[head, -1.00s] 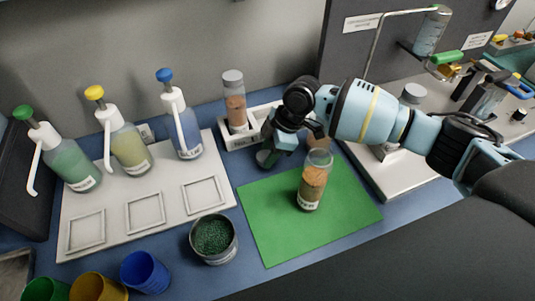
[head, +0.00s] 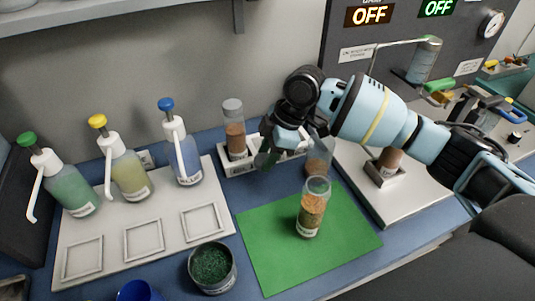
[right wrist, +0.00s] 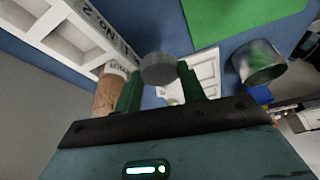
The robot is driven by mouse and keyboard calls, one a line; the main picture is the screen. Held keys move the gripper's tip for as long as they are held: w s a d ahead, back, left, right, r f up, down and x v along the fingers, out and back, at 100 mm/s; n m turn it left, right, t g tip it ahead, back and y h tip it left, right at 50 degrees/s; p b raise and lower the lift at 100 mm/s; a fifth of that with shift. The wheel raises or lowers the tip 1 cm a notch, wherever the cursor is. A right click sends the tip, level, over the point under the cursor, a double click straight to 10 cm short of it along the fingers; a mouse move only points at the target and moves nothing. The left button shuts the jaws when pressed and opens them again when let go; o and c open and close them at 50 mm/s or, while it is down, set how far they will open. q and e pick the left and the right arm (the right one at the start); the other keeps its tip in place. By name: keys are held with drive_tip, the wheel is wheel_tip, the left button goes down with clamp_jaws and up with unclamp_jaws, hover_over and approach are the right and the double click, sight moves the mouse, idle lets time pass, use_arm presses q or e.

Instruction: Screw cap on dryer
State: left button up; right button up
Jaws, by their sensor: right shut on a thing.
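My right gripper (head: 266,160) hangs above the back-left corner of the green mat, in front of the white rack. In the right wrist view its two dark green fingers are shut on a round grey cap (right wrist: 158,69). The cap is held clear of the table. An uncapped jar of orange-brown grains (head: 312,210) stands upright on the green mat (head: 270,255). Another jar (head: 318,160) stands just behind it. At the right a jar with brown contents (head: 390,160) stands in a metal holder; my arm hides its top. I cannot tell which part is the dryer. My left gripper is out of view.
A white rack (head: 237,167) holds a grey-capped jar (head: 235,130). Three pump bottles stand on a pale board (head: 110,235) at the left. An open can of green grains (head: 212,268) is left of the mat. A grey panel (head: 345,30) shows two OFF displays.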

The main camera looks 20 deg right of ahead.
drive_tip(key=shift+s+d+m+t, duration=0.15)
drive_tip(key=shift+s+m+t, duration=0.15)
drive_tip(key=shift+s+m, duration=0.35)
drive_tip(key=s+d+r+m+t+h, duration=0.3)
drive_tip(key=s+m, duration=0.4)
drive_tip(key=m, duration=0.7)
drive_tip(key=shift+s+d+r+h, duration=0.15)
drive_tip(key=shift+d+r+h, duration=0.55)
drive_tip(key=shift+d, duration=0.15)
drive_tip(key=shift+m, duration=0.25)
